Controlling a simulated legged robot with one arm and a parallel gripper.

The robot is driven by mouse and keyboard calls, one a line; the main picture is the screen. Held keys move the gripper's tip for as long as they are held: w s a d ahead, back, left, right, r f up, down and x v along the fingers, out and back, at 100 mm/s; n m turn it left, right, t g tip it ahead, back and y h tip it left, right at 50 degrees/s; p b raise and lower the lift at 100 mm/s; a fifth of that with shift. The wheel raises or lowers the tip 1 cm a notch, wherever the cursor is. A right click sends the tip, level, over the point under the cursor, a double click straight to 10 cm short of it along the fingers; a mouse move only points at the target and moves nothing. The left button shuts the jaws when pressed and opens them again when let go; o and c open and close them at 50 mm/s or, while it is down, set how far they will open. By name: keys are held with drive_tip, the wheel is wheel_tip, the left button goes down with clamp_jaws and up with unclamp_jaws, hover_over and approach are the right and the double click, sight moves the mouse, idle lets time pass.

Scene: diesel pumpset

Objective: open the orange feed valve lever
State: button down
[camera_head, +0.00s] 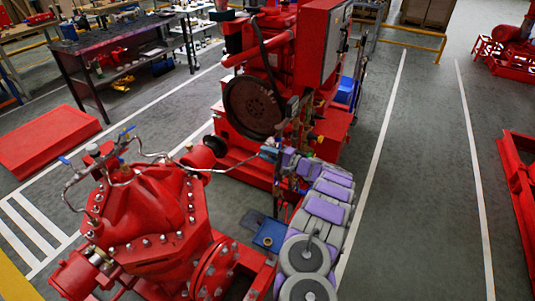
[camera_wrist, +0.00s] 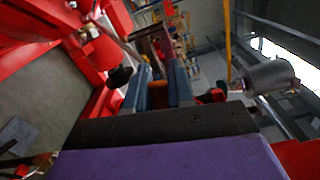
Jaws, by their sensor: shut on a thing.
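My gripper (camera_wrist: 158,92) shows its two blue-grey fingers in the wrist view, shut on a narrow piece between them. In the head view my gripper (camera_head: 268,153) is at the end of my grey and purple arm, beside the thin pipework in front of the red engine (camera_head: 282,50). The lever cannot be picked out there; the gripper and pipes hide that spot.
A red pump casing (camera_head: 150,205) with bolts and thin pipes stands at the left front. In the wrist view a silver cylinder (camera_wrist: 270,76) is close on the right. The floor right of my arm is clear.

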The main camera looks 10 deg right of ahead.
drive_tip(key=shift+a+f+n, duration=0.1)
drive_tip(key=shift+f+n, duration=0.6)
drive_tip(key=shift+n, duration=0.2)
drive_tip(key=c, duration=1.1)
unclamp_jaws()
drive_tip(key=shift+f, duration=0.15)
drive_tip(key=shift+o, duration=0.2)
drive_tip(key=p+v, duration=0.3)
drive_tip(key=v, duration=1.4)
